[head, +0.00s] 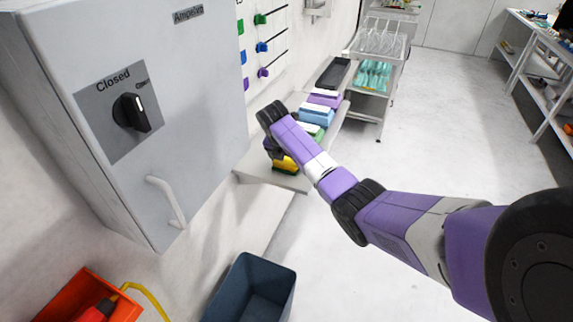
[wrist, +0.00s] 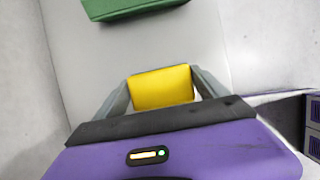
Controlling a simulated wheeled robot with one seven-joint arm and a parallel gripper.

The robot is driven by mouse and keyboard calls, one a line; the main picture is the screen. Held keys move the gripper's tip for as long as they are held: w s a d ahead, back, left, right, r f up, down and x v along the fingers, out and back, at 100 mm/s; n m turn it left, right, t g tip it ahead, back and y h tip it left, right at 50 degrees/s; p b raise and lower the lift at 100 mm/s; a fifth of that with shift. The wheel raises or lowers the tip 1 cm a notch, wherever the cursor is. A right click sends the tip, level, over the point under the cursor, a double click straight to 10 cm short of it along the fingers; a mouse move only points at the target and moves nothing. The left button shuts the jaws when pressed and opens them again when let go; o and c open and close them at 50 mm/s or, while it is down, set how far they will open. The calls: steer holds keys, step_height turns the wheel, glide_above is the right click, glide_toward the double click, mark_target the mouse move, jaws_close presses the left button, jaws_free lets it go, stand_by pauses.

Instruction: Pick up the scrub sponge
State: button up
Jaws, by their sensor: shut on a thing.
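The scrub sponge (wrist: 161,88) is a yellow block in the wrist view. It sits between the two fingers of my gripper (wrist: 163,90), which are shut on it from both sides. In the head view the yellow sponge (head: 286,165) shows below the end of my arm, at the near end of a light wall shelf (head: 262,174). My gripper is mostly hidden behind my arm there. I cannot tell whether the sponge touches the shelf.
A green block (wrist: 130,8) lies beyond the sponge on the shelf. Several boxes and a dark tray (head: 334,73) line the shelf farther back. A grey cabinet (head: 200,60) stands left, a blue bin (head: 284,285) below. A wire cart (head: 366,103) stands behind; open floor lies right.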

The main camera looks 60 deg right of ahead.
mark_target(287, 159)
steer(key=shift+r, duration=0.1)
step_height(287, 159, up, 20)
steer(key=shift+f+b, duration=0.1)
steer(key=shift+b, duration=0.85)
